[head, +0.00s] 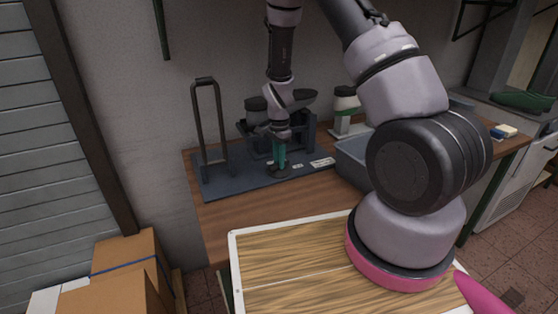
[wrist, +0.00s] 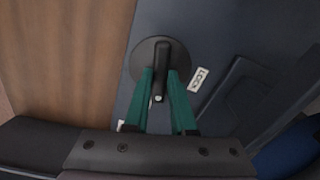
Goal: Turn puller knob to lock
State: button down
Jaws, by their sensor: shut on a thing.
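The puller knob (wrist: 157,66) is a dark round disc with a raised bar across it, seen in the wrist view at the top middle. It sits on the dark blue plate (wrist: 205,35) beside a white label reading LOCK (wrist: 199,79). My gripper (wrist: 160,88) has teal fingers, one on each side of the bar, shut on it. The bar points roughly up and down in the wrist view, and the label lies to its right. In the head view my gripper (head: 279,168) points down at the knob (head: 277,172) near the plate's front edge.
The plate lies on a wooden workbench (head: 262,212), with a dark upright frame (head: 224,130) at its left. A dark fixture (head: 308,128) stands behind my gripper. A grey-blue bin (head: 350,160) is to the right. Cardboard boxes (head: 125,270) stand at lower left.

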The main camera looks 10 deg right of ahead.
jog(key=n, duration=1)
jog(key=shift+n, duration=2.4)
jog(key=c, duration=0.7)
grip_release()
jog(key=shift+c, duration=0.2)
notch_tip(320, 180, up, 11)
